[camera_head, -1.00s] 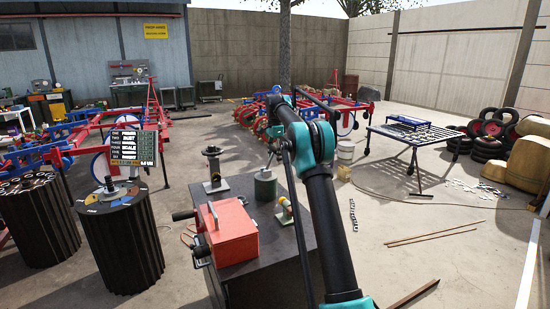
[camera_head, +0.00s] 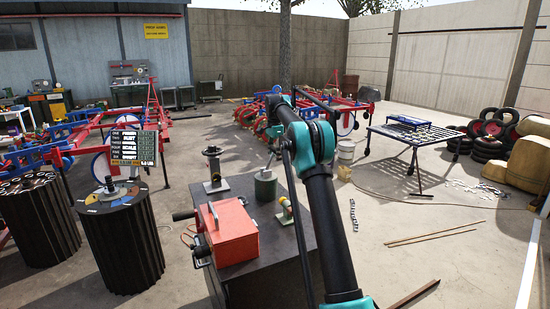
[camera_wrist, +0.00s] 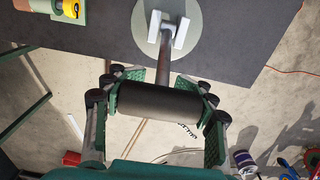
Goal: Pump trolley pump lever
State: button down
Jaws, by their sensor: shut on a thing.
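A grey lever rod (camera_wrist: 164,62) runs from the bracket to a thick dark handle grip (camera_wrist: 160,101). My gripper (camera_wrist: 160,92) has its green-padded fingers on either side of this grip and is shut on it.
A red box (camera_head: 231,231) sits on the cabinet (camera_head: 285,250), left of the pump. A yellow-ended fitting (camera_head: 284,205) stands right beside the pump, and an upright grey fitting (camera_head: 213,168) stands behind. Open concrete floor (camera_head: 410,205) lies to the right.

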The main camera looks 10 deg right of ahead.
aim_at(265, 170)
jog(key=a+h, duration=0.1)
jog(key=h, duration=0.1)
jog(key=a+r+t+h, duration=0.1)
jog(key=shift+s+a, duration=0.35)
jog(key=shift+s, duration=0.05)
jog(key=a+h, duration=0.1)
jog(key=a+t+h, duration=0.1)
jog(key=h, duration=0.1)
jog(key=shift+s+r, duration=0.2)
jog(key=shift+s, duration=0.15)
jog(key=shift+s+a+f+h, duration=0.1)
jog(key=shift+s+a+h, duration=0.1)
jog(key=shift+a, duration=0.35)
jog(key=shift+s+a+f+h, duration=0.1)
jog(key=shift+s+a, duration=0.05)
jog(key=shift+a, duration=0.5)
jog(key=c, duration=0.9)
grip_release()
jog(key=shift+a, duration=0.1)
jog(key=o, duration=0.4)
jog(key=shift+d, duration=0.2)
jog(key=v, duration=1.2)
jog(key=shift+s+f, duration=0.1)
